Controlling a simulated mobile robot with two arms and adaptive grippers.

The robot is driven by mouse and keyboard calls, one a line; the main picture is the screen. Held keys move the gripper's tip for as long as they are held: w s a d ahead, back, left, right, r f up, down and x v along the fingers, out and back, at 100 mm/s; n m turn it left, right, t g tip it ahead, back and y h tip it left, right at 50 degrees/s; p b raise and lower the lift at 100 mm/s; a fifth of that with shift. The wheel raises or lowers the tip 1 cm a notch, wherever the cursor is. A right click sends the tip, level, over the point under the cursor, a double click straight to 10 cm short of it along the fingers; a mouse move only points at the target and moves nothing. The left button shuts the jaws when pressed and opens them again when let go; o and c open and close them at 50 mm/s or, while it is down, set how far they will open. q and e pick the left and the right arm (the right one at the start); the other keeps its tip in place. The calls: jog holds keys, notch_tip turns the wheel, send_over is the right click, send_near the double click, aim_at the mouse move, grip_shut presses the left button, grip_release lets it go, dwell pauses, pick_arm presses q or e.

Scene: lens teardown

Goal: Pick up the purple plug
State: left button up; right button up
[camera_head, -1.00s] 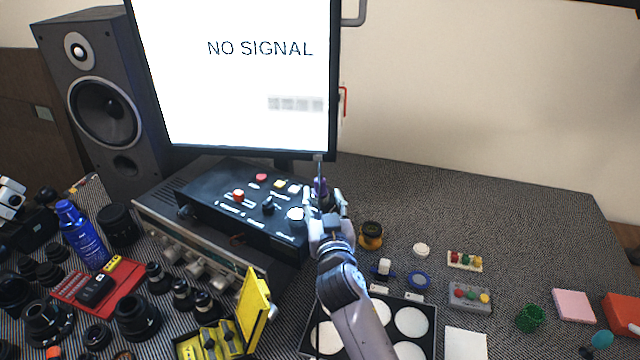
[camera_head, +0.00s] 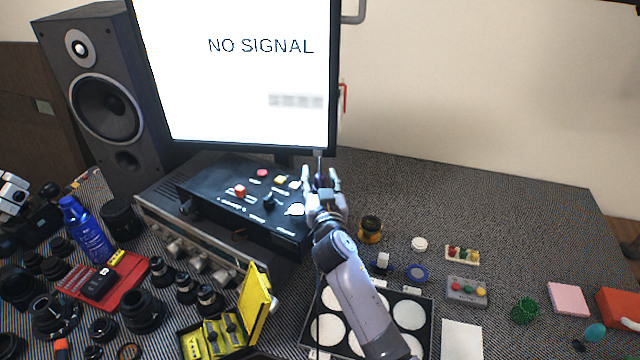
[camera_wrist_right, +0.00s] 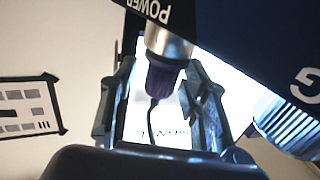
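The purple plug (camera_wrist_right: 163,78) has a silver collar and a dark cable. In the right wrist view it sits at the edge of the black control box, beside the POWER lettering. My right gripper (camera_wrist_right: 158,108) has its fingers on either side of the plug, with a visible gap on both sides. In the head view my right gripper (camera_head: 321,182) is at the right end of the black control box (camera_head: 240,212), in front of the monitor's base. The plug is mostly hidden by the fingers there. My left gripper is not in view.
The monitor (camera_head: 240,90) stands close behind the right gripper. A dark tray with white round pads (camera_head: 408,315) lies below my right arm. An open yellow case (camera_head: 257,295) and several lenses are to the left. Small parts lie to the right, with bare table behind them.

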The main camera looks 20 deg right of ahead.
grip_shut()
dwell(0.3)
